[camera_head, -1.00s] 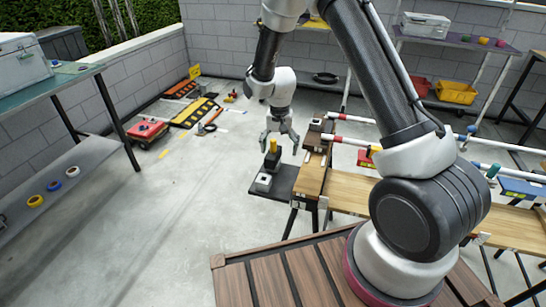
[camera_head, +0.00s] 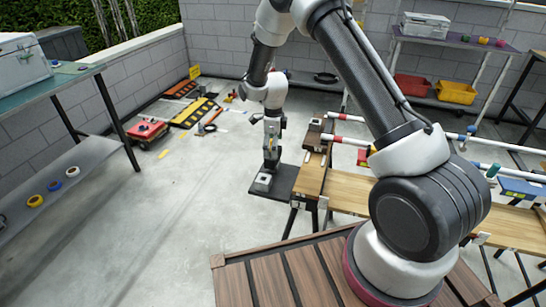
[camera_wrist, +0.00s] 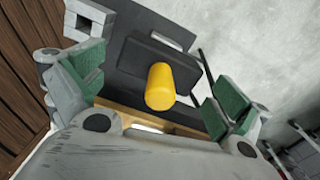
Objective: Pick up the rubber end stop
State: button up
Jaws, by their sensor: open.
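A dark block with a yellow cylindrical knob (camera_wrist: 160,86), which looks like the rubber end stop, stands on a black platform in the wrist view. Its dark base (camera_wrist: 152,55) lies below the knob. My gripper (camera_wrist: 158,92) is open, with one green-padded finger on each side of the knob and visible gaps between. In the head view my gripper (camera_head: 271,158) points down over the platform (camera_head: 255,192), and its fingers mostly hide the stop. A grey hollow block (camera_wrist: 88,22) sits beside the stop; it also shows in the head view (camera_head: 262,183).
Wooden bench boards (camera_head: 350,192) adjoin the platform on the right. Another small grey block (camera_head: 316,124) stands at their far end. Red-and-white bars (camera_head: 350,140) lie farther right. Open concrete floor (camera_head: 170,220) lies to the left.

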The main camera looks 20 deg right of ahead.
notch_tip(320, 180, down, 4)
jog(key=shift+r, duration=0.1)
jog(key=shift+c, duration=0.2)
jog(key=c, duration=0.9)
jog(key=shift+o, duration=0.2)
notch_tip(320, 180, up, 18)
jog(key=shift+f, duration=0.25)
dwell(0.4)
jog(key=shift+r, duration=0.15)
